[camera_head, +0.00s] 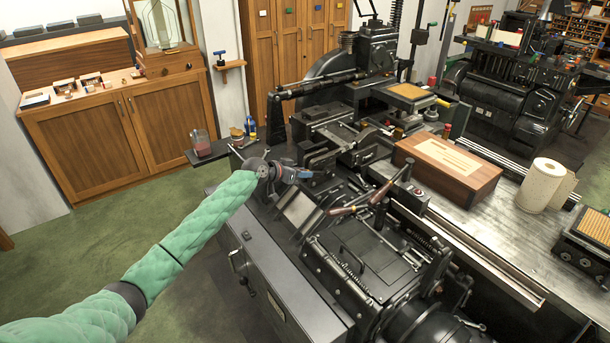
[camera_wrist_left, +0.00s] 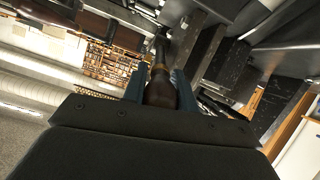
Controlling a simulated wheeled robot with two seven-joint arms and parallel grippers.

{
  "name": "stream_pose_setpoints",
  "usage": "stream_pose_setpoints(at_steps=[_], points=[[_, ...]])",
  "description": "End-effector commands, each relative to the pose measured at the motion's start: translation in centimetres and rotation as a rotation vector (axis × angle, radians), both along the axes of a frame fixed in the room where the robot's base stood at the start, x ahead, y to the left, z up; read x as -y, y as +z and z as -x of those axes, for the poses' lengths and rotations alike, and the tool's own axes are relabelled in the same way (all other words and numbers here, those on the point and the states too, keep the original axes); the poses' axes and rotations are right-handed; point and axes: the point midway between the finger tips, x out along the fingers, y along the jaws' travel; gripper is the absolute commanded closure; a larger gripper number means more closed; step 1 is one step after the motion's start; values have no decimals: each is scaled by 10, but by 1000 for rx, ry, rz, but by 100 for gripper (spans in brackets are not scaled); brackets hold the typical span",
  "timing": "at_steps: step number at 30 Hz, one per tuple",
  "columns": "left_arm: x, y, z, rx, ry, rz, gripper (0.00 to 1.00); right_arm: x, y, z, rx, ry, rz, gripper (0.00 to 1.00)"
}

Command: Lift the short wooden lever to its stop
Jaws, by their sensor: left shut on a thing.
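My left gripper (camera_head: 298,173) reaches in over the near left side of the black casting machine (camera_head: 345,270). In the left wrist view, its two blue fingers (camera_wrist_left: 160,82) are shut on the dark brown wooden handle of a lever (camera_wrist_left: 160,94). The handle lies between the fingers, and a thin dark metal rod runs on from it. In the head view, the gripper hides the held handle. Two other wooden handles (camera_head: 343,210) stick out over the machine, to the right of and nearer than my gripper. My right gripper is not in view.
A wooden box (camera_head: 446,168) and a paper towel roll (camera_head: 546,185) stand on the metal bench to the right. A small shelf with a red container (camera_head: 201,142) juts out beyond my gripper. Machine parts crowd the gripper's right side; open green floor (camera_head: 130,215) lies left.

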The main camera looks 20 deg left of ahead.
Motion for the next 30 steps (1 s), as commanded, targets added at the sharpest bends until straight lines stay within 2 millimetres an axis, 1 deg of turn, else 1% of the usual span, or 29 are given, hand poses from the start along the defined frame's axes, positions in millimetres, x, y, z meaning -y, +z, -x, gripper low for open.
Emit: stream_pose_setpoints(at_steps=[1, 4, 12, 13, 14, 15, 16, 25, 29, 30], points=[[1, 4, 0, -7, -1, -5, 100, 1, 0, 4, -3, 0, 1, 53], [0, 3, -1, -17, 2, -12, 100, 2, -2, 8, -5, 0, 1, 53], [0, 4, -1, -16, 2, -12, 100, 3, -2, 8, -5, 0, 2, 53], [0, 4, -1, -16, 2, -12, 68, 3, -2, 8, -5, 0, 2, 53], [0, 4, -1, -16, 2, -12, 62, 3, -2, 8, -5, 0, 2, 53], [0, 3, -1, -16, 2, -12, 54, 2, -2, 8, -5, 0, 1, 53], [0, 3, -1, -16, 2, -12, 50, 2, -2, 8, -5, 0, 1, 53], [-1, 1, 0, -17, 2, -13, 50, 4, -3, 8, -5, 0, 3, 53], [-6, 3, 6, -15, 1, -14, 50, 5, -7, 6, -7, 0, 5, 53], [-9, 5, 9, -15, 1, -14, 50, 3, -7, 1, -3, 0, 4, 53]])
